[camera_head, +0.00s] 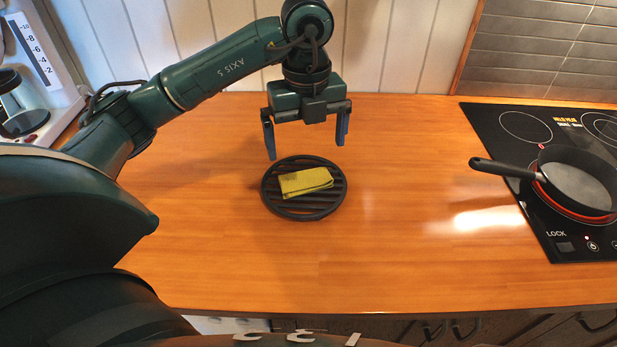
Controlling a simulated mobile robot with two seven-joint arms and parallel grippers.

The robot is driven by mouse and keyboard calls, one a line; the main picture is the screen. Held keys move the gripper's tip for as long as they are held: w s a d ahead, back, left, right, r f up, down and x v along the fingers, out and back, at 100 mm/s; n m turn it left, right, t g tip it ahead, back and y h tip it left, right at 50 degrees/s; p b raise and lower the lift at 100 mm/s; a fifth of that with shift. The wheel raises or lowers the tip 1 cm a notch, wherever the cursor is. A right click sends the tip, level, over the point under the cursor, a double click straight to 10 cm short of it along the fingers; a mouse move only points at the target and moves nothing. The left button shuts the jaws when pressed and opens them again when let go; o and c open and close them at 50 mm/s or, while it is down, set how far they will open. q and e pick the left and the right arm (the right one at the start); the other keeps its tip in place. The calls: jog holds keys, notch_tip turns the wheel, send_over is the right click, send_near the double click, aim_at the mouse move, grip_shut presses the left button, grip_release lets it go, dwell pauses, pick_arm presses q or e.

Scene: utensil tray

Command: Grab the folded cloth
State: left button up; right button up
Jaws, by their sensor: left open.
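The folded cloth (306,182) is yellow-green and lies flat on a round black slatted rack (301,211) on the wooden counter. My left gripper (306,150) is open, with its two blue fingers pointing down. It is above the cloth and looks a little behind it, and its fingers are spread wider than the cloth. Nothing is between the fingers, and they look clear of the cloth. My right gripper is not in view.
A black cooktop (491,142) is at the right, with a black pan (578,183) whose handle points left over the counter. A coffee maker (40,75) stands at the far left. The wooden counter (400,250) is clear around the rack.

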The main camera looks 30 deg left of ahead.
aim_at(306, 177)
pick_arm(q)
notch_tip(306, 177, down, 9)
jog(key=shift+r+p, duration=0.1)
jog(key=shift+p, duration=0.5)
jog(key=shift+c, duration=0.3)
jog(key=c, duration=0.6)
